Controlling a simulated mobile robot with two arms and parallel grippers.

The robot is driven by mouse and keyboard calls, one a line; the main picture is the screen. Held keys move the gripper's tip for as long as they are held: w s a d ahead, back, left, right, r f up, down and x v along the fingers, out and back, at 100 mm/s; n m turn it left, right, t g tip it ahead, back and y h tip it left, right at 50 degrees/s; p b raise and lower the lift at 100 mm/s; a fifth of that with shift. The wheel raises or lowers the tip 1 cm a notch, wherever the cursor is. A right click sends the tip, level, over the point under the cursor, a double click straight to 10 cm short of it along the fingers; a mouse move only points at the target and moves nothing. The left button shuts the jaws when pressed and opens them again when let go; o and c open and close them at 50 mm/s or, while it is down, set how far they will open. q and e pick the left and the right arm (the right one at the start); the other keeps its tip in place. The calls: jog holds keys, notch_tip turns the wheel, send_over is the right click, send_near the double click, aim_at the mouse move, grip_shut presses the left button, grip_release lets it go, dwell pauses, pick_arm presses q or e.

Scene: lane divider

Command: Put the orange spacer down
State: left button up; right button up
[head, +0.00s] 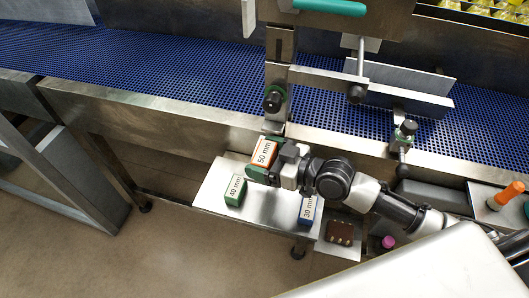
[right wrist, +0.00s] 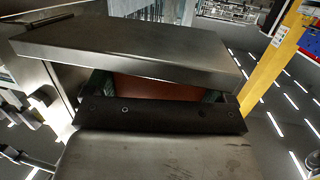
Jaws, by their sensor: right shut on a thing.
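The orange spacer (head: 264,152), with a white face marked "50 mm", is at the back of the small steel shelf (head: 211,187). My right gripper (head: 266,160) is shut on it, with green fingers on either side. In the right wrist view a dull orange face (right wrist: 155,89) shows between the fingers, partly covered by a steel plate edge. I cannot tell whether the spacer touches the shelf. A green spacer marked "40 mm" (head: 235,191) and a blue spacer marked "30 mm" (head: 307,210) stand on the shelf. My left gripper is not in view.
The conveyor's steel side rail (head: 160,122) and blue belt (head: 150,62) lie behind the shelf. A clamp post with a black knob (head: 273,101) stands just behind the spacer. The shelf's left part is bare.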

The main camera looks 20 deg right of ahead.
jog(key=shift+s+d, duration=0.1)
jog(key=o, duration=0.9)
jog(key=shift+f, duration=0.1)
jog(key=shift+s+d, duration=0.15)
jog(key=shift+d, duration=0.05)
jog(key=b+v, duration=0.2)
jog(key=v, duration=0.9)
jog(key=shift+s+d, duration=0.15)
